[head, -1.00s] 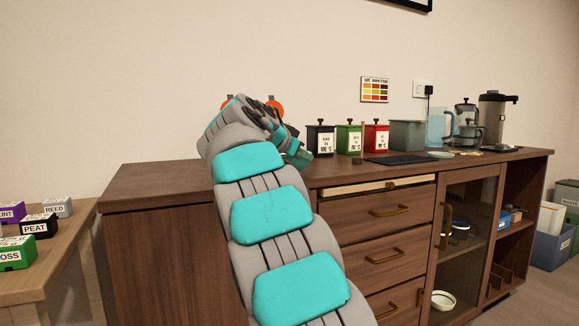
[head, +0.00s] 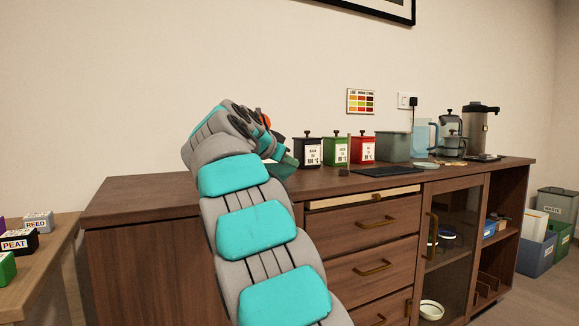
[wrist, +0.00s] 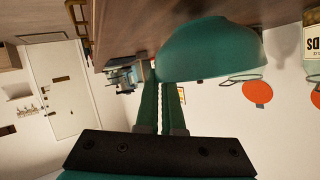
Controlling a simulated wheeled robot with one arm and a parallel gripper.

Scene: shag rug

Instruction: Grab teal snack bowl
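The teal snack bowl (wrist: 210,50) fills the upper middle of the wrist view, which is upside down. In the head view a teal part of it (head: 287,164) shows beside my gripper, at the left of the canisters. My gripper (wrist: 161,88) has its two green fingers close together at the bowl's rim and looks shut on it. The fingertips are partly hidden by the bowl. In the head view my gripper (head: 272,147) is mostly hidden behind my arm. I cannot tell whether the bowl touches the wooden cabinet top (head: 150,195).
Black (head: 307,152), green (head: 336,150) and red (head: 363,149) canisters stand right of the bowl. A dark mat (head: 385,171), a grey bin (head: 393,146) and a dispenser (head: 478,130) are farther right. The cabinet top's left part is clear. A side table (head: 40,265) holds small labelled boxes.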

